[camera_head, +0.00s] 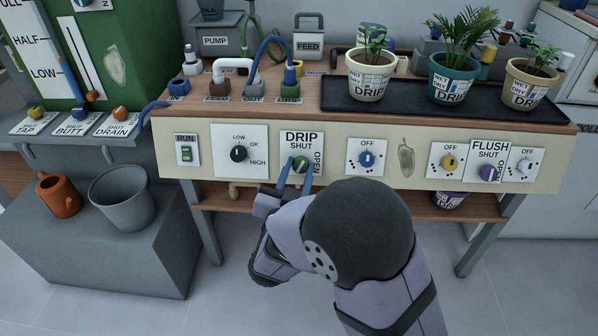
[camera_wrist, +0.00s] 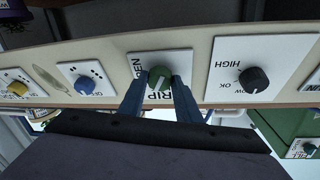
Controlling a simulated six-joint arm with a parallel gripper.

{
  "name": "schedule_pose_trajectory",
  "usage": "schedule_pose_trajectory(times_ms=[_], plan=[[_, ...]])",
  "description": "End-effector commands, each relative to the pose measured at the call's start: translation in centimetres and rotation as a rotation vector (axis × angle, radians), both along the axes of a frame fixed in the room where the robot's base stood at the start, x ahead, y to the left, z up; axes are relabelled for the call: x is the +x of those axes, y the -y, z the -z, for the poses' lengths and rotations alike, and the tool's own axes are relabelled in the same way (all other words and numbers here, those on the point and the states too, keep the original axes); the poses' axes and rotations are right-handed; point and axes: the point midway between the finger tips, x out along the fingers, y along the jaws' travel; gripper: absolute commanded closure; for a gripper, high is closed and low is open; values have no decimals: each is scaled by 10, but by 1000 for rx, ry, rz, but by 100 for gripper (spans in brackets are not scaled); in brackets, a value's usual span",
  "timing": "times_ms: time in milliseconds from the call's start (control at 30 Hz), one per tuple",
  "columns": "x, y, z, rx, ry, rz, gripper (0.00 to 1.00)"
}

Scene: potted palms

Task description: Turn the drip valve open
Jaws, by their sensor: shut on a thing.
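The drip valve is a green knob (camera_head: 300,164) on a white plate marked DRIP, with SHUT above it and OPEN at its right, on the front panel. It shows near the middle of the wrist view (camera_wrist: 160,77), where the panel appears upside down. A pale pointer line shows on the knob, but I cannot tell its exact angle. My gripper (camera_head: 299,172) reaches it from below and in front, its two blue fingers shut on the knob's sides. In the wrist view my gripper (camera_wrist: 159,88) has one finger each side of the knob. The SHUT word is hidden there.
A black LOW-OK-HIGH dial (camera_head: 239,153) is left of the valve, a blue OFF dial (camera_head: 366,159) right. A purple FLUSH knob (camera_head: 488,173) is farther right. Potted palms stand on a black tray (camera_head: 420,110) above. A grey bucket (camera_head: 122,200) stands at left.

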Motion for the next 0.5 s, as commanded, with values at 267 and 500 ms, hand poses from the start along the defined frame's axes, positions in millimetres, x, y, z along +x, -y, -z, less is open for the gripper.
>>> schedule_pose_trajectory(times_ms=[267, 500], plan=[[0, -2, -2, 249, 0, 92, 92], [1, -2, -3, 464, 0, 171, 92]])
